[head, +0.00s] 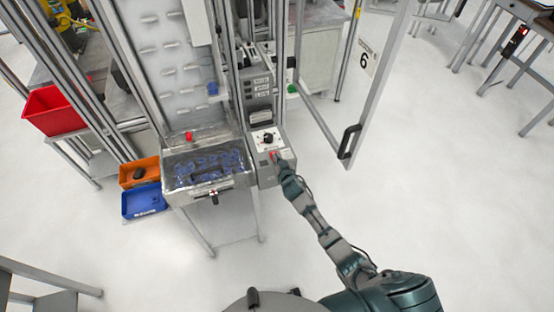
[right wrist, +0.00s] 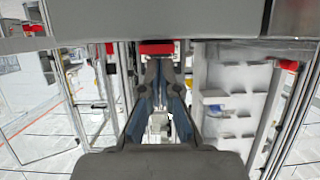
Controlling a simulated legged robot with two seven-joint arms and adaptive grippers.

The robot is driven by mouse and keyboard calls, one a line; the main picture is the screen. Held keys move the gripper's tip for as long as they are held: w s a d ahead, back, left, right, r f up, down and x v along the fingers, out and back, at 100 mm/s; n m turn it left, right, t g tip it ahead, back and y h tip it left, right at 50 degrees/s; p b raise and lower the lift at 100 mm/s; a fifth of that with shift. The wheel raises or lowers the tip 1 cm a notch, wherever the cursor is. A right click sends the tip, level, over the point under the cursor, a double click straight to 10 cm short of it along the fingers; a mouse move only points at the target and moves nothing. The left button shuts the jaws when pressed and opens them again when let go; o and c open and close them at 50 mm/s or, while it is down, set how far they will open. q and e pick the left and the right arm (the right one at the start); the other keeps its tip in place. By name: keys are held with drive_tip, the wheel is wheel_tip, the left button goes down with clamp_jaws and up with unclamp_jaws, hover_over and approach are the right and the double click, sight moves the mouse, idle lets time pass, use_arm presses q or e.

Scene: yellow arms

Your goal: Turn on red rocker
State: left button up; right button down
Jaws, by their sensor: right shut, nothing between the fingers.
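The red rocker (head: 273,155) is a small red piece on the front of the grey control box (head: 266,174), partly hidden by my right gripper. My right gripper (head: 278,160) reaches the box from the lower right, its tips at or very close to the rocker; I cannot tell whether they touch it. In the right wrist view a red piece (right wrist: 156,47), probably the rocker, lies just beyond the fingertips (right wrist: 160,62). The fingers are shut and hold nothing. My left gripper is in neither view.
A clear-covered bin of blue parts (head: 176,157) stands left of the control box, with a red button (head: 189,136) behind it. A black knob (head: 268,139) sits on the box top. An open framed door (head: 365,90) stands to the right. The floor (head: 440,190) at right is clear.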

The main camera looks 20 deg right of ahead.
drive_tip(key=shift+f, duration=0.25)
drive_tip(key=shift+f+b, duration=0.2)
drive_tip(key=shift+b, duration=0.2)
drive_tip(key=shift+s+r+t+b, duration=0.15)
drive_tip(key=shift+t+b, duration=0.25)
drive_tip(key=shift+b, duration=0.15)
use_arm(q)
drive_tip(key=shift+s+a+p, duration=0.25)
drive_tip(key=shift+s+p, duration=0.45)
drive_tip(key=shift+p, duration=0.25)
use_arm(e)
drive_tip(key=r+v, duration=0.1)
drive_tip(key=v, duration=1)
drive_tip(key=shift+d, duration=0.15)
